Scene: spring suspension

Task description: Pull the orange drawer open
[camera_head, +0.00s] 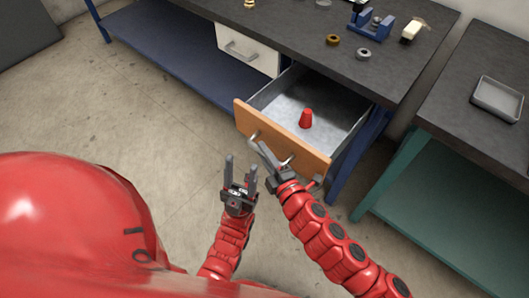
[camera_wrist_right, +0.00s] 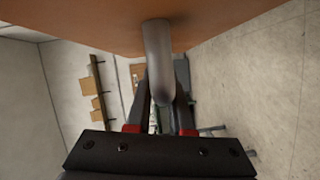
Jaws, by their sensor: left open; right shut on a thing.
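The orange drawer (camera_head: 300,142) stands pulled out from under the dark workbench, its grey inside showing. A small red object (camera_head: 306,118) stands in it. The drawer's curved metal handle (camera_head: 254,138) is on its orange front. My right gripper (camera_head: 264,150) is at the front and shut on the handle. In the right wrist view the handle (camera_wrist_right: 157,55) comes down from the orange front (camera_wrist_right: 100,22) between my two fingers. My left gripper (camera_head: 242,166) is open and empty, in front of the drawer and apart from it.
A white drawer (camera_head: 248,48) is beside it under the bench. The workbench top (camera_head: 300,35) holds a blue fixture (camera_head: 366,22), a brown ring (camera_head: 333,40) and a grey ring (camera_head: 363,54). A teal-legged table (camera_head: 455,110) with a grey tray (camera_head: 497,98) is at the right. Left floor is clear.

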